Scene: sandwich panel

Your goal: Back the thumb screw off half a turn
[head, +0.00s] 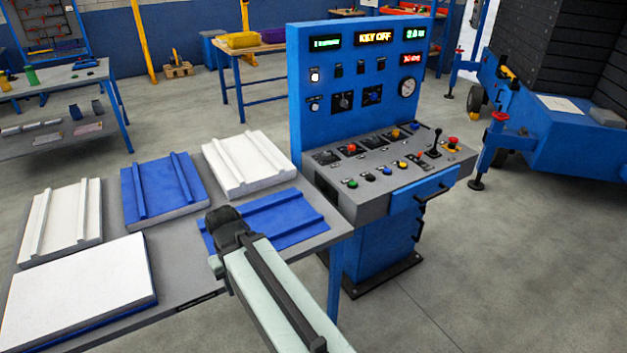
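I cannot make out a thumb screw in the head view. My arm reaches up from the bottom edge over the front of the panel table (185,240), ending in a dark joint. No gripper fingers show. The joint stands in front of a flat blue panel with raised rails (285,222). Beside it lie a white railed panel (248,163), a blue railed panel (160,190), another white railed panel (62,222) and a thick plain white panel with a blue underside (78,290).
A blue control console (362,105) with buttons, a gauge and a lit "KEY OFF" display stands just right of the table. A blue wheeled trailer (570,145) is at the right. A workbench (60,85) is at the left. The floor at lower right is clear.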

